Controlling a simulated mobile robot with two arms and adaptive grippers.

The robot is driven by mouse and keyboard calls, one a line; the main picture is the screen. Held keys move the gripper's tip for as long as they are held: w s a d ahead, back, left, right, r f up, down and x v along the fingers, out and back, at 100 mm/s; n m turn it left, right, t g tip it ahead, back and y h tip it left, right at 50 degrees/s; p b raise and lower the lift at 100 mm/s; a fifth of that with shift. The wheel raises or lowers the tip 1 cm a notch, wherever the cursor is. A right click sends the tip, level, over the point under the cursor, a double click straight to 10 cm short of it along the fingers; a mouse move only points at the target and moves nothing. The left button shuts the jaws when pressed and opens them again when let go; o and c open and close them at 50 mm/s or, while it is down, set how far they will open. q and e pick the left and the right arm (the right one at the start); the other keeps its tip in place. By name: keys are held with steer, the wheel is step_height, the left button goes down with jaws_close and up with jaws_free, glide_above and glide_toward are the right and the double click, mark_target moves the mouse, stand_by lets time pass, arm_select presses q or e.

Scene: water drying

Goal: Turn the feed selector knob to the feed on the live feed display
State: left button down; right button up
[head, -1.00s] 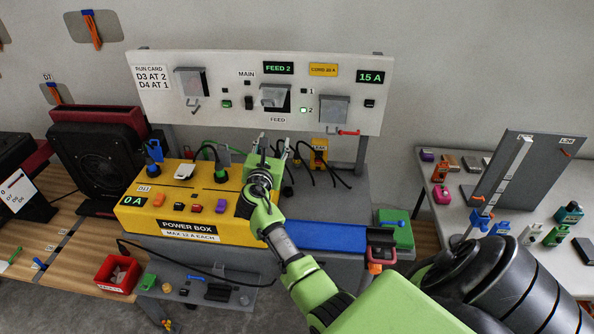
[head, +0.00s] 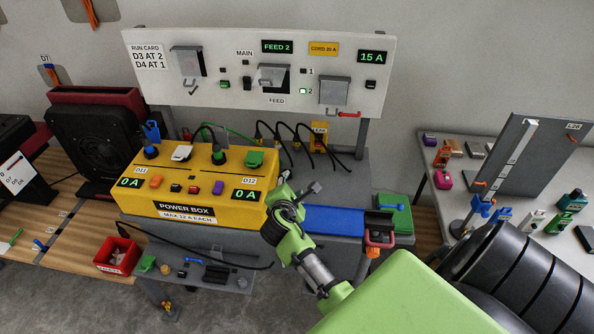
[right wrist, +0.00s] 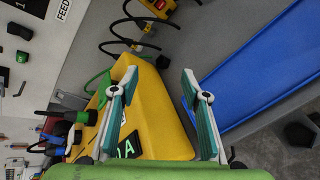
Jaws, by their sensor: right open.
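The feed selector knob (head: 271,76) is a grey handle on the white panel (head: 215,101), above the FEED label. The live feed display (head: 277,46) above it reads FEED 2 in green. My right gripper (head: 308,190) is below the panel, at the right end of the power box, apart from the knob. In the right wrist view its fingers (right wrist: 158,74) are spread with nothing held between them. My left gripper is not in view.
The yellow power box (head: 205,206) with plugs and cords stands below the panel. Black looped cords (head: 296,128) hang between panel and box. A blue strip (head: 335,220) lies right of the box. Two covered switches (head: 187,62) (head: 334,91) flank the knob.

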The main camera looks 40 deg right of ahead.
steer(key=shift+s+a+f+m+y, duration=0.2)
steer(key=shift+s+f+m, duration=0.1)
steer(key=shift+s+f, duration=0.25)
steer(key=shift+s+a+f+m+y, duration=0.2)
steer(key=shift+s+f+m, duration=0.1)
steer(key=shift+s+f, duration=0.25)
steer(key=shift+f+g, duration=0.15)
steer(key=shift+g, duration=0.15)
steer(key=s+a+m+g+y, duration=0.2)
steer(key=s+a+m+y, duration=0.3)
steer(key=s+a, duration=0.7)
steer(key=s+a+m+g+y, duration=0.35)
steer(key=s+a+m, duration=0.45)
steer(key=s, duration=0.8)
step_height(320, 180, down, 30)
steer(key=s+r+b, duration=0.1)
steer(key=s+b, duration=0.1)
steer(key=b, duration=0.1)
steer(key=s+d+f+g+b, duration=0.2)
steer(key=s+f, duration=1.5)
steer(key=f, duration=0.1)
steer(key=shift+d+n, duration=0.25)
steer(key=shift+n, duration=0.05)
